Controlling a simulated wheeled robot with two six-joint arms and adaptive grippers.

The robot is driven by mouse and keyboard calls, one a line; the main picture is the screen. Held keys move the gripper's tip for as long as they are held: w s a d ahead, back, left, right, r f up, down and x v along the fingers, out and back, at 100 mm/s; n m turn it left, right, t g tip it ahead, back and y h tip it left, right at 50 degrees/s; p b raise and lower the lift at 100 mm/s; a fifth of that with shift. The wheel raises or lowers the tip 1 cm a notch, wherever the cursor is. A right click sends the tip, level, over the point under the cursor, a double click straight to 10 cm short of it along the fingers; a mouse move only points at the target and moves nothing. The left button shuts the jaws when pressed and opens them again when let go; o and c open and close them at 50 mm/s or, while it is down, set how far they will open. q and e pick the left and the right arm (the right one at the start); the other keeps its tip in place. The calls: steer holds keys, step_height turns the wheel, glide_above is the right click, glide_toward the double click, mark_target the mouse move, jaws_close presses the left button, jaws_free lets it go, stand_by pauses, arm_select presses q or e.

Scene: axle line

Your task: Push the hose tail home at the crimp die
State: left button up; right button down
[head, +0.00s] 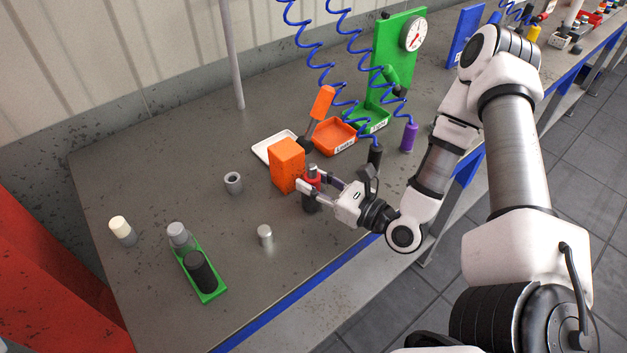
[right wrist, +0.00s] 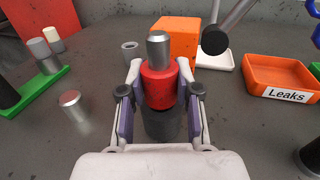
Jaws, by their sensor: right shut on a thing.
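My right gripper (head: 311,184) is shut on an upright piece with a silver top, a red collar and a dark lower body. The held piece (right wrist: 158,88) stands between the two fingers in the right wrist view. I cannot tell whether its lower end touches the bench. An orange block (head: 286,164) stands just behind it, with an orange-handled lever (head: 321,103) beside it. The block also shows in the right wrist view (right wrist: 178,35). I cannot tell for certain which part is the hose tail or the crimp die. My left gripper is not in view.
A green holder (head: 211,295) with a black and a grey cylinder lies at the left. A silver cylinder (head: 265,236), a grey ring (head: 233,183) and a white-topped cylinder (head: 122,230) stand apart. An orange "Leaks" tray (head: 336,135) and blue coiled hoses (head: 318,65) are behind.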

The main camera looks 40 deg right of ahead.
steer(key=shift+f+b, duration=0.5)
steer(key=shift+f, duration=0.05)
steer(key=c, duration=0.7)
jaws_free()
